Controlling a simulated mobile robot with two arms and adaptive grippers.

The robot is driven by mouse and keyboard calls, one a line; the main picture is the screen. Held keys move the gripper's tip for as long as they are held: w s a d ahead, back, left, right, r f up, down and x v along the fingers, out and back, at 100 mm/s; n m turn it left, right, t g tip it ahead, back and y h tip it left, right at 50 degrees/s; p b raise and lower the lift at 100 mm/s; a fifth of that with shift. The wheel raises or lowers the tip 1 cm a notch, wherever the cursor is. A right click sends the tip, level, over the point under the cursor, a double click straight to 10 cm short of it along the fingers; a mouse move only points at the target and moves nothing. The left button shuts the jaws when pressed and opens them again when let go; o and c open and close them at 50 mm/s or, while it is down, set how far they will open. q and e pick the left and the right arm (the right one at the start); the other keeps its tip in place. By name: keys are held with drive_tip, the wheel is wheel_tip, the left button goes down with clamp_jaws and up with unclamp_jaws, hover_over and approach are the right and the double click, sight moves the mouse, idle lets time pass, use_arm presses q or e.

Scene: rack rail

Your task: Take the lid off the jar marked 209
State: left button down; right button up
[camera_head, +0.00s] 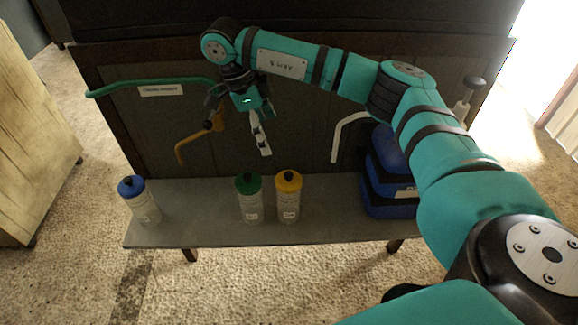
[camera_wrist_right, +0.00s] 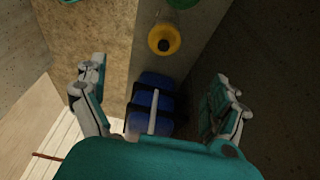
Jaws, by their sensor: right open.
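Three pale jars stand upright on a narrow grey bench. One has a blue lid (camera_head: 131,186), one a green lid (camera_head: 248,183) and one a yellow lid (camera_head: 289,181). Each jar has a small label, too small to read, so I cannot tell which is 209. All three lids are on. My right gripper (camera_head: 238,135) is open and empty, above and behind the green-lidded jar. In the right wrist view the yellow lid (camera_wrist_right: 164,39) and part of the green lid (camera_wrist_right: 183,3) show beyond the open fingers (camera_wrist_right: 157,77). My left gripper is not in view.
Stacked blue cases (camera_head: 388,187) stand at the bench's right end. A dark panel behind carries a green rail (camera_head: 150,83) with a label, an orange-brown hooked bar (camera_head: 190,141) and a white bar (camera_head: 337,136). The bench (camera_head: 200,215) is clear between the blue-lidded and green-lidded jars.

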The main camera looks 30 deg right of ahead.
drive_tip(key=p, duration=0.2)
approach(288, 174)
drive_tip(key=x, duration=0.5)
drive_tip(key=shift+s+a, duration=0.1)
drive_tip(key=shift+s, duration=0.1)
drive_tip(key=p+x, duration=0.2)
drive_tip(key=x, duration=0.2)
drive_tip(key=shift+w+d, duration=0.1)
drive_tip(key=shift+d, duration=0.1)
drive_tip(key=shift+d+f, duration=0.1)
drive_tip(key=shift+f, duration=0.55)
drive_tip(key=c, duration=1.1)
